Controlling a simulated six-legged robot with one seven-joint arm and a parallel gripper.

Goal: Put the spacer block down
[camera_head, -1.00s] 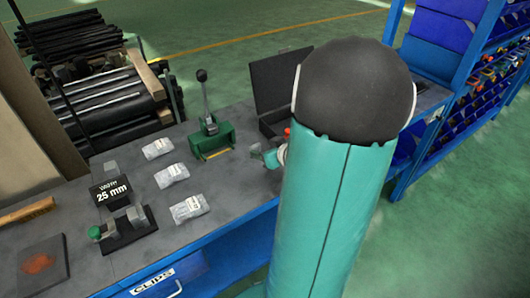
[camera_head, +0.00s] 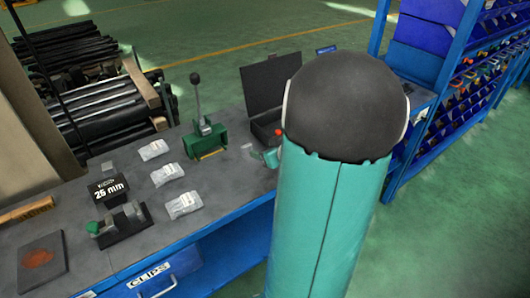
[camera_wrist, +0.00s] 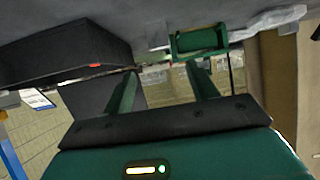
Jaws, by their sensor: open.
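My gripper (camera_wrist: 162,80) is open in the wrist view, its two green fingers spread with nothing held between them. In the head view its tip (camera_head: 269,157) shows just left of my arm, above the bench between the green press and the black case. A small pale piece (camera_head: 247,147) is beside the fingertips in the head view; it may be the spacer block, but it is too small to tell. My arm hides part of the bench there.
Blue shelving (camera_head: 440,120) stands right.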

